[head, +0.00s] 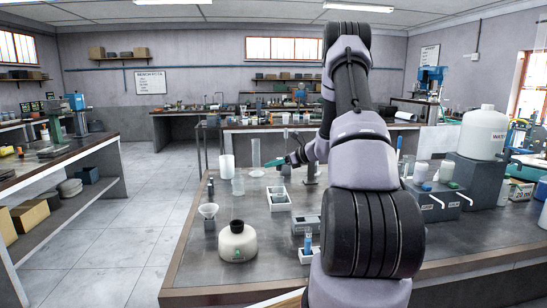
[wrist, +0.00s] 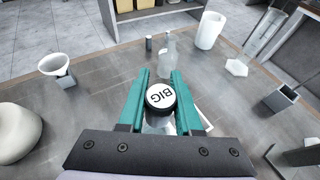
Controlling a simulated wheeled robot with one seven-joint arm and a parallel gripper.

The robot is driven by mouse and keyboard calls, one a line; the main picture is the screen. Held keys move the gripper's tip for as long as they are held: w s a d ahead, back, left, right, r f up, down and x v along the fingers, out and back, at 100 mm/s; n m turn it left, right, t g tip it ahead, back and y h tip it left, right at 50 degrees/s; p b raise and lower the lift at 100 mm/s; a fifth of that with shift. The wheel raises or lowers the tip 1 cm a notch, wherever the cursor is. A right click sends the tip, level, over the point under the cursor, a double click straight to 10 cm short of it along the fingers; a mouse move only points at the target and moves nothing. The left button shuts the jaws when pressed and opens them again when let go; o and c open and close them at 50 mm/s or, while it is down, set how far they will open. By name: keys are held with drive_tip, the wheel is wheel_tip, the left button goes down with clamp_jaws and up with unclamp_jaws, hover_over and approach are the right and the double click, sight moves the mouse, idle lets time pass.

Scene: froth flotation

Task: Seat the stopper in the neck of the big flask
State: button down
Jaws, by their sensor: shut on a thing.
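My gripper (wrist: 163,85) is shut on the stopper (wrist: 160,96), a dark round piece with a white top marked BIG. In the head view my gripper (head: 291,159) is above the bench, and the stopper cannot be made out there. A clear glass vessel with a narrow neck (wrist: 170,50), which looks like the flask, stands upright beyond the fingertips, apart from the stopper. It also shows in the head view (head: 238,184). No size mark on it can be read. What lies directly under the stopper is partly hidden.
A white funnel (wrist: 56,66) and a cream bottle (head: 238,242) stand on the left. A white beaker (wrist: 210,30) and a tall clear cylinder (head: 255,153) stand near the glass vessel. A white tray (head: 278,207) is below my arm. Bare bench lies around the vessel.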

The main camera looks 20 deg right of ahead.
drive_tip(key=shift+f, duration=1.3)
drive_tip(key=c, duration=0.5)
unclamp_jaws()
wheel_tip(320, 180, up, 7)
drive_tip(key=shift+r, duration=0.1)
